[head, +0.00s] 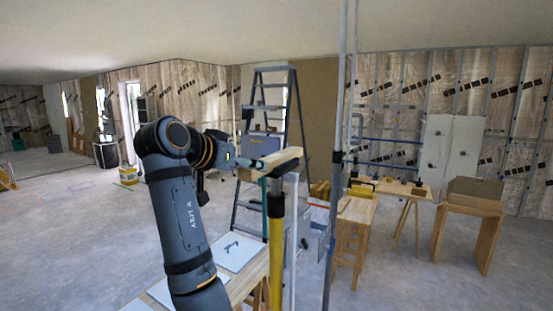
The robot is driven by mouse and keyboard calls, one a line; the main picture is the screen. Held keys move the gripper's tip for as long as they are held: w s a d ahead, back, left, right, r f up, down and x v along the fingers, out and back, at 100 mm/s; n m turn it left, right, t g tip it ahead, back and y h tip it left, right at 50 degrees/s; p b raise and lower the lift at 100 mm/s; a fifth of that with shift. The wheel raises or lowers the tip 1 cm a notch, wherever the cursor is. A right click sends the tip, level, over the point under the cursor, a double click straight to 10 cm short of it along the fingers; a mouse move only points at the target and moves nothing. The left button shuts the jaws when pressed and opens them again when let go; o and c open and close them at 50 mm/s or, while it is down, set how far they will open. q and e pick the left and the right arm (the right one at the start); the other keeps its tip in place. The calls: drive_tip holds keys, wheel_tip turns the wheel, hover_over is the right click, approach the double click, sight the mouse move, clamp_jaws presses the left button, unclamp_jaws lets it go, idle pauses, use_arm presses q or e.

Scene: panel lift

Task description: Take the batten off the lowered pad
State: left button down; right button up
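The batten (284,155) is a short, pale wooden piece lying across the top of a yellow and black post (276,225). The pad under it is mostly hidden by the batten. My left gripper (256,163) is at the batten's near left end, fingers pointing right toward it. The fingers are small and overlap the batten in the picture, so I cannot tell whether they are open or touch it. My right gripper is not in view.
A stepladder (270,100) stands behind the post. A tall grey pole (336,160) and a white upright (291,245) rise close to its right. A table with white panels (238,252) is below my arm. Wooden workbenches (355,210) stand at right. Open floor lies at left.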

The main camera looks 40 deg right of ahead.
sight(276, 161)
drive_tip(key=p, duration=0.1)
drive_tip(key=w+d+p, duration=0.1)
drive_tip(key=p, duration=0.1)
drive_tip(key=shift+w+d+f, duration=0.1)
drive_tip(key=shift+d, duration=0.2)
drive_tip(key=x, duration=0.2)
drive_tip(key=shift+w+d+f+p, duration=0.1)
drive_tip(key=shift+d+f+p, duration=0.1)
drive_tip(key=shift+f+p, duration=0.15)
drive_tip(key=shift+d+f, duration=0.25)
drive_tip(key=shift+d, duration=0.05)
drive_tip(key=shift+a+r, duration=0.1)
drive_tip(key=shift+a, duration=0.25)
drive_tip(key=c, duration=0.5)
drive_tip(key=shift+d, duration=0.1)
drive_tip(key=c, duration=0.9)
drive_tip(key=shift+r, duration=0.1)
